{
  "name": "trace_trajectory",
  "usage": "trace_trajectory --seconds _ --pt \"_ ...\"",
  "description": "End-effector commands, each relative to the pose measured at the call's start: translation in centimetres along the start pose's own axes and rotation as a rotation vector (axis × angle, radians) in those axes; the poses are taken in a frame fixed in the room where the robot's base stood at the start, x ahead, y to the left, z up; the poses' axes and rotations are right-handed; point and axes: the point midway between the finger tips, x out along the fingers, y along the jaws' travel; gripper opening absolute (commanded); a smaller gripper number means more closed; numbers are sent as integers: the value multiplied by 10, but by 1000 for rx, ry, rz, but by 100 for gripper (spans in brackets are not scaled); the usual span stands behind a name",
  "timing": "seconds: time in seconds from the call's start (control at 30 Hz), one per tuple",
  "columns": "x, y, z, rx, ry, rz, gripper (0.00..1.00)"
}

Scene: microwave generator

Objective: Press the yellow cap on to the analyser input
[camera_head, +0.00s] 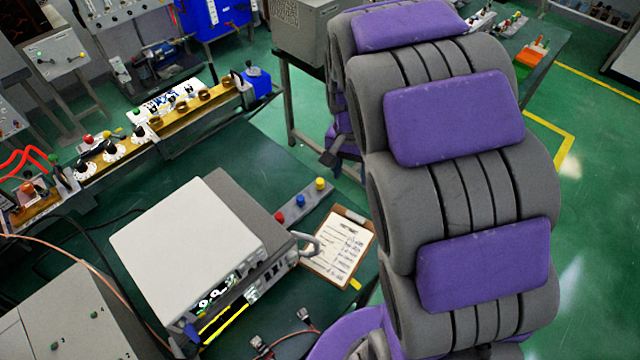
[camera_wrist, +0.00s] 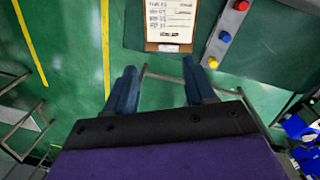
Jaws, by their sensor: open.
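The yellow cap (camera_head: 320,184) stands on the far end of a grey strip (camera_head: 309,207), next to a blue cap (camera_head: 300,201) and a red cap (camera_head: 279,217). In the wrist view the yellow cap (camera_wrist: 213,62) is at the upper right, just beyond my right fingertip. My gripper (camera_wrist: 160,68) is open, with nothing between its blue fingers. A large white-topped instrument (camera_head: 185,245), which looks like the analyser, stands on the bench left of the strip. Its front panel faces the lower right; I cannot tell which connector is the input.
A clipboard (camera_head: 340,247) lies beside the strip and also shows in the wrist view (camera_wrist: 170,22). Cable ends (camera_head: 262,345) lie near the front edge. A grey box (camera_head: 65,320) is at lower left. My arm covers much of the right side. Bare green bench lies behind the strip.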

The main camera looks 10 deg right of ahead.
Motion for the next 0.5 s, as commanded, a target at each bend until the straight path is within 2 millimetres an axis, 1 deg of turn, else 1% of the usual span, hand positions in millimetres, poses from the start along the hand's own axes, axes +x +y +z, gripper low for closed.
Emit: trace_trajectory --seconds 0.03,0.1,0.33,0.5 --pt "8 -6 -12 23 2 2 54" --pt "16 -16 -27 55 9 0 54" --pt "48 -47 -71 153 26 -10 54" --pt "78 -71 -99 222 30 -22 54"
